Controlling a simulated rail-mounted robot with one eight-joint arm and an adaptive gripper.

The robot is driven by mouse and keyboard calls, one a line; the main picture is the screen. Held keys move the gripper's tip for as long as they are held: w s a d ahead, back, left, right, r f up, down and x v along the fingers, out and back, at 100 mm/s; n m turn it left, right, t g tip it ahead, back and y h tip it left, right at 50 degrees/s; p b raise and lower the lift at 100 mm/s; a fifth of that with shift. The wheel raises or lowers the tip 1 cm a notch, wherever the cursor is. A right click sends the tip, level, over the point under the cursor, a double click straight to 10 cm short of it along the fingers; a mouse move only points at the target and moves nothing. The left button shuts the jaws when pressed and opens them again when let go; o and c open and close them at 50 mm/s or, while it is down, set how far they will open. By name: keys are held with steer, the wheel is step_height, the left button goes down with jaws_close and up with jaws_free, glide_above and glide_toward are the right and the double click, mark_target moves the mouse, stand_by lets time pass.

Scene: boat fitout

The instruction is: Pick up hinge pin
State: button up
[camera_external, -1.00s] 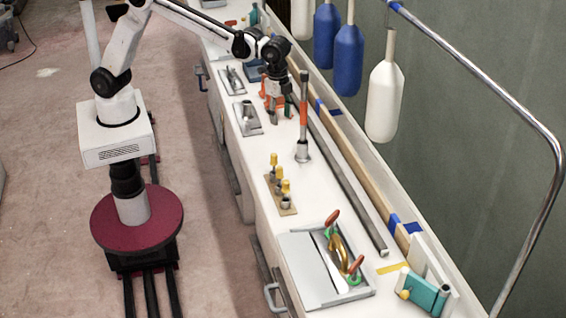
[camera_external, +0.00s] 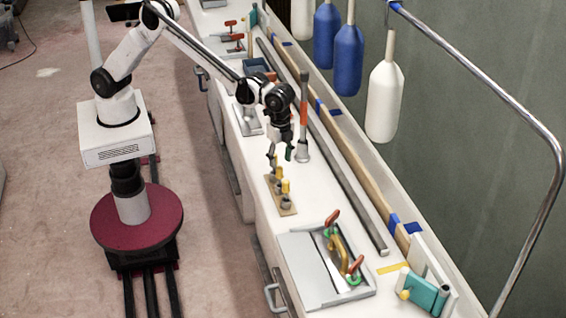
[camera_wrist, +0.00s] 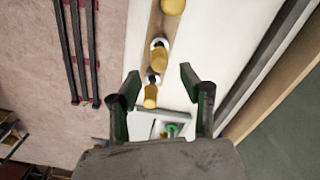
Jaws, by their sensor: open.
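Several yellow-headed pins stand on a narrow tan board (camera_external: 290,211) on the bench; I take these to be the hinge pins. In the external view, one yellow pin (camera_external: 286,187) shows towards the near end, and the far end is partly hidden by my gripper. The wrist view shows three yellow heads: one at the top edge (camera_wrist: 173,6), a middle pin (camera_wrist: 159,60) and a lower pin (camera_wrist: 150,97). My gripper (camera_external: 280,156) points down above the board's far end, open and empty. In the wrist view, the middle and lower heads appear between its fingers (camera_wrist: 159,80).
An upright orange-and-grey tool (camera_external: 303,120) stands just right of my gripper. A grey tray (camera_external: 309,268) with orange-handled tools lies nearer the camera. A long grey bar (camera_external: 345,200) runs along the bench's right side.

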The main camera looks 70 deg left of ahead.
mark_target(280, 166)
steer(key=shift+a+f+b, duration=0.15)
steer(key=shift+f+b, duration=0.15)
steer(key=shift+f, duration=2.4)
jaws_close()
